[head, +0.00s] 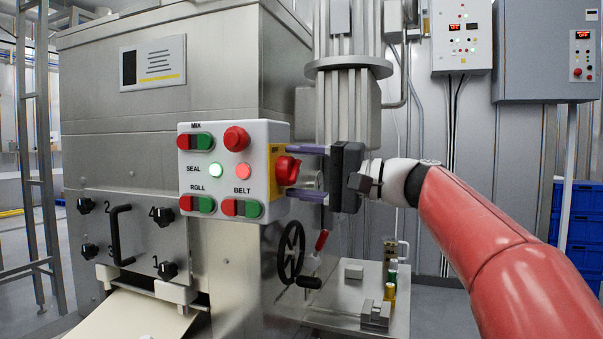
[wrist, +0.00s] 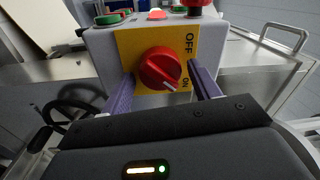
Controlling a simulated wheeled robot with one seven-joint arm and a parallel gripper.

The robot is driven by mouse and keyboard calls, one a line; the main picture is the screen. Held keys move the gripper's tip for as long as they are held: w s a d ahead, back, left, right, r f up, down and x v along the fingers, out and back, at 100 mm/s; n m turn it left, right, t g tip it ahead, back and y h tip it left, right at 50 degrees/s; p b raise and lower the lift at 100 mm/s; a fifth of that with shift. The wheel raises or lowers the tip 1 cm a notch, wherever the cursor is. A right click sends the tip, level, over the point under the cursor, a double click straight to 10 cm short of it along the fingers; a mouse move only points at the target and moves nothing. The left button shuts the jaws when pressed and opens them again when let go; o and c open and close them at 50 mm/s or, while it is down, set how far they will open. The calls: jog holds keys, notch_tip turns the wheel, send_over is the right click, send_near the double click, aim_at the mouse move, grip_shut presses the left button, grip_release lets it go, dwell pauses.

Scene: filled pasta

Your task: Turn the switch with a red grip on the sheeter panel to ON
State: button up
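The switch with a red grip (head: 287,170) is on the right side face of the grey sheeter panel (head: 212,158). In the wrist view the red grip (wrist: 157,67) sits on a yellow plate (wrist: 128,50) marked OFF and ON. Its white pointer mark (wrist: 170,87) faces the lower right, close to the ON label. My gripper (head: 302,171) is in front of this face, its purple fingers above and below the grip. The wrist view shows my gripper (wrist: 160,80) with one finger on each side of the grip and visible gaps, so it looks open and not clamped.
The panel's front has MIX, ROLL and BELT buttons (head: 240,208), a red mushroom button (head: 237,138) and lit lamps. A black handwheel (head: 291,252) and a red-tipped lever (head: 321,240) are below. A steel column (head: 345,100) stands behind my gripper.

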jog(key=shift+o, duration=0.6)
jog(key=b+v, duration=0.1)
jog(key=v, duration=0.6)
jog(key=shift+s+d, duration=0.15)
jog(key=shift+d, duration=0.2)
jog(key=shift+f, duration=0.1)
jog(key=s+a+f+m+h, duration=0.1)
jog(key=s+f+h, duration=0.3)
jog(key=f, duration=0.5)
jog(key=s+a+f+m+h, duration=0.1)
jog(key=s+f+h, duration=0.3)
jog(key=f, duration=0.5)
jog(key=s+d+f+n+h, duration=0.2)
jog(key=s+d+f+h, duration=0.2)
jog(key=s+f, duration=0.4)
jog(key=s+d+f+n+h, duration=0.2)
jog(key=s+d+f+h, duration=0.3)
jog(key=f, duration=0.9)
jog(key=s+d, duration=0.1)
jog(key=s, duration=0.2)
jog(key=shift+g+h, duration=0.3)
jog(key=shift+g, duration=0.1)
